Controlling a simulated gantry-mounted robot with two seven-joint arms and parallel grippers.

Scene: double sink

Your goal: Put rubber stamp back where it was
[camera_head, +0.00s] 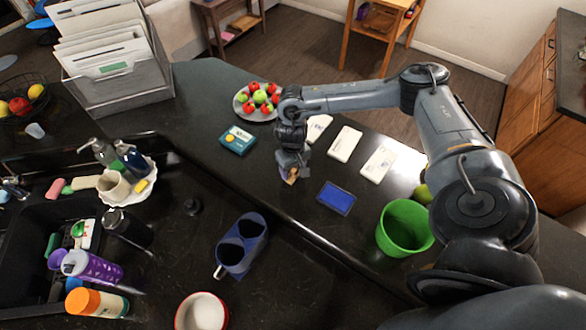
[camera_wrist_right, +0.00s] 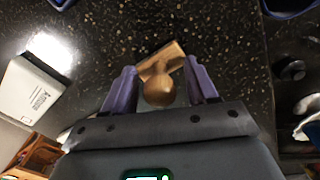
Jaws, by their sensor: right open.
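The wooden rubber stamp (camera_wrist_right: 158,88) has a round knob and a bar-shaped base. It stands on the dark speckled counter in the right wrist view. My right gripper (camera_wrist_right: 160,70) is open, with a purple finger on each side of the stamp and visible gaps beside the knob. In the head view the right gripper (camera_head: 291,178) is low over the counter and hides most of the stamp. A blue ink pad (camera_head: 336,198) lies to its right. My left gripper is not in view.
White boxes (camera_head: 345,143) lie behind and right of the gripper. A green bucket (camera_head: 404,228) stands at right. A teal box (camera_head: 237,140) and a fruit plate (camera_head: 243,112) are at the back. A blue two-hole holder (camera_head: 241,246) sits in front.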

